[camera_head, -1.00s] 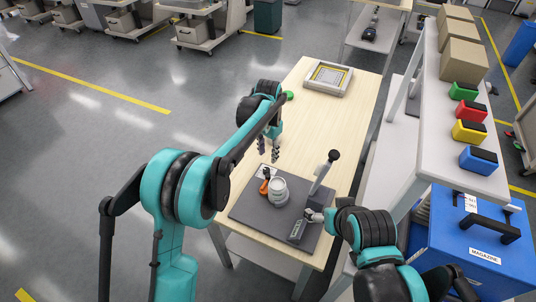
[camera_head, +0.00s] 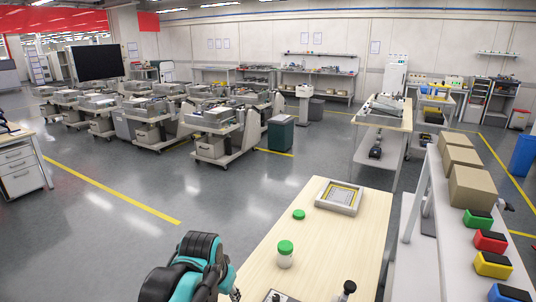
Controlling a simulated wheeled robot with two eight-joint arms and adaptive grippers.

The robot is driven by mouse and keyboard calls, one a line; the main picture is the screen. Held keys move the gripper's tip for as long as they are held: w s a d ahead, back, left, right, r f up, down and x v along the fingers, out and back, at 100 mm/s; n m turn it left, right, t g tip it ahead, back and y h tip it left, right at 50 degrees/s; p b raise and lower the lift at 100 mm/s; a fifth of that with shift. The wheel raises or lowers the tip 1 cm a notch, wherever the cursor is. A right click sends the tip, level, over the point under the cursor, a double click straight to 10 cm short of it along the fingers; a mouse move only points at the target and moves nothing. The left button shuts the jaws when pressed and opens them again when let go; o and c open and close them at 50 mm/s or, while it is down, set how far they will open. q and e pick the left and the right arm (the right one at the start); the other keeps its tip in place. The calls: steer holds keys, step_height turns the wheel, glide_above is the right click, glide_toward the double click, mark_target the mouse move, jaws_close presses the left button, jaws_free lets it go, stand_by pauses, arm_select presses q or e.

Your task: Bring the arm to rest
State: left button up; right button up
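My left arm comes in at the bottom of the head view, turquoise and black. Only a small dark part of my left gripper (camera_head: 236,294) shows at its end, low beside the left edge of the wooden table (camera_head: 330,235). Its fingers are mostly hidden or cut off, so its opening cannot be told. My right arm and gripper are out of view. A clear jar with a green lid (camera_head: 285,255) stands upright on the table, apart from the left gripper. A flat green lid (camera_head: 299,214) lies farther back.
A grey tray (camera_head: 340,197) sits at the table's far end. A black lever knob (camera_head: 349,287) rises at the near edge. On the right, a white shelf holds cardboard boxes (camera_head: 472,187) and several coloured bins (camera_head: 490,240). Open floor (camera_head: 240,190) lies left of the table.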

arm_select(q)
steer(key=s+a+f+n+t, duration=0.1)
steer(key=s+a+f+n, duration=0.1)
steer(key=s, duration=0.5)
steer(key=s+a+f+n+t, duration=0.1)
steer(key=s+a+f+t, duration=0.1)
steer(key=s+a, duration=0.2)
steer(key=s, duration=0.2)
steer(key=shift+s+a+f+n+y, duration=0.2)
steer(key=shift+s+a+n+y, duration=0.1)
steer(key=shift+s+a+n, duration=0.1)
stand_by(1.1)
